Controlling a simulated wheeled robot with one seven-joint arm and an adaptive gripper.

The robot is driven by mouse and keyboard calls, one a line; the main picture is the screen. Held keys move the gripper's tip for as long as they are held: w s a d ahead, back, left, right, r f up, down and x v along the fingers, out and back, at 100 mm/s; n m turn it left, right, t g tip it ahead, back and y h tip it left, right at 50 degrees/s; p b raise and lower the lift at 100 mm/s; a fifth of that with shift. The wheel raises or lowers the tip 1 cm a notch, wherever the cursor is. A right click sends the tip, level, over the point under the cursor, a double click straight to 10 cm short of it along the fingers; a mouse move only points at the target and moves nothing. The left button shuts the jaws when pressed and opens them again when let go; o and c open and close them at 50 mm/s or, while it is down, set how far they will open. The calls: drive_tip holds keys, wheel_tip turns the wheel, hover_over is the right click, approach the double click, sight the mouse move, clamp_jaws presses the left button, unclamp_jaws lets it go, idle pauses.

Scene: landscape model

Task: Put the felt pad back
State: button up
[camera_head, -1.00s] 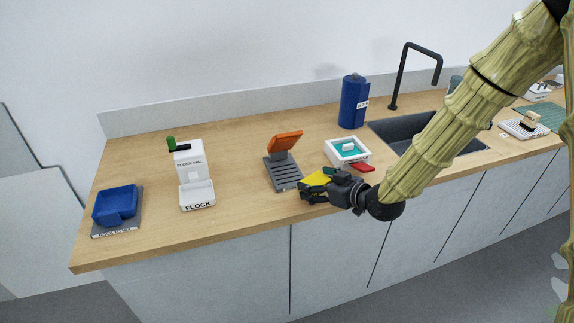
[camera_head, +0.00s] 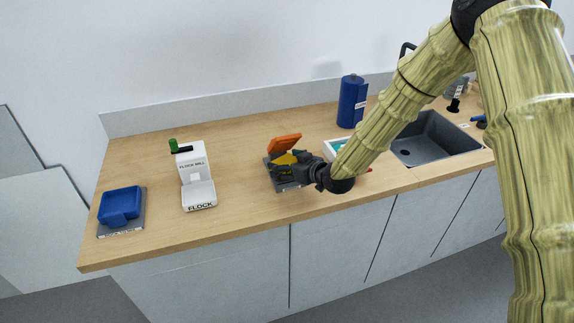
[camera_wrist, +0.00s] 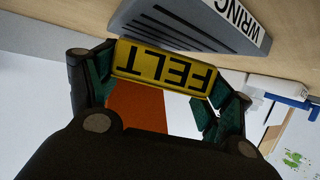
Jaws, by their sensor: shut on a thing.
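The felt pad is a yellow block lettered FELT (camera_wrist: 165,65); a strip of its yellow shows in the head view (camera_head: 284,159). My gripper (camera_head: 286,174) is shut on the pad, one finger at each end, as the wrist view shows (camera_wrist: 163,75). It holds the pad at the wringer, a grey ribbed base (camera_wrist: 185,22) with a label reading WRING. The wringer's orange flap (camera_head: 285,144) is tilted up behind the pad. My gripper hides most of the base in the head view. I cannot tell whether the pad touches it.
A white box with teal inside (camera_head: 331,152) stands just right, partly behind my arm. A white flock mill (camera_head: 197,192) and a blue tray (camera_head: 119,205) stand left. A blue roll (camera_head: 351,103) and the sink (camera_head: 435,143) are behind and right. Bare counter lies between mill and wringer.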

drive_tip(key=shift+d+f, duration=0.2)
drive_tip(key=shift+f, duration=0.45)
drive_tip(key=shift+s, duration=0.1)
drive_tip(key=shift+f, duration=0.15)
drive_tip(key=o, duration=1.1)
drive_tip(key=shift+c, duration=0.2)
drive_tip(key=shift+r, duration=0.25)
drive_tip(key=b+v, duration=0.2)
drive_tip(key=v, duration=1)
